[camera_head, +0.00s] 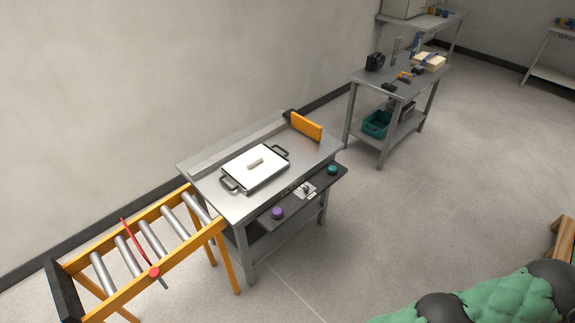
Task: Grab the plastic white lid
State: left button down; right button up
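The white lid (262,170) lies flat on a shallow dark-rimmed pan with two side handles (230,184). The lid has a small pale bar-shaped handle (255,162) on its top. The pan sits on a grey metal table (300,160) in the middle of the head view. Neither of my grippers is in view, and nothing touches the lid.
An orange roller conveyor (150,240) with a red bar joins the table's left end. An orange plate (306,127) stands upright at the far end. Purple (277,213) and teal (332,170) knobs sit on the front ledge. A tool table (400,83) stands behind.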

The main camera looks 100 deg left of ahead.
aim_at(253, 167)
jog(key=u, duration=3.9)
jog(key=i+l+u, duration=0.2)
jog(key=u, duration=0.2)
jog(key=i+l+u, duration=0.15)
jog(key=l+u, duration=0.15)
jog(key=u, duration=0.15)
jog(key=i+l+u, duration=0.1)
jog(key=l+u, duration=0.3)
jog(key=j, duration=0.1)
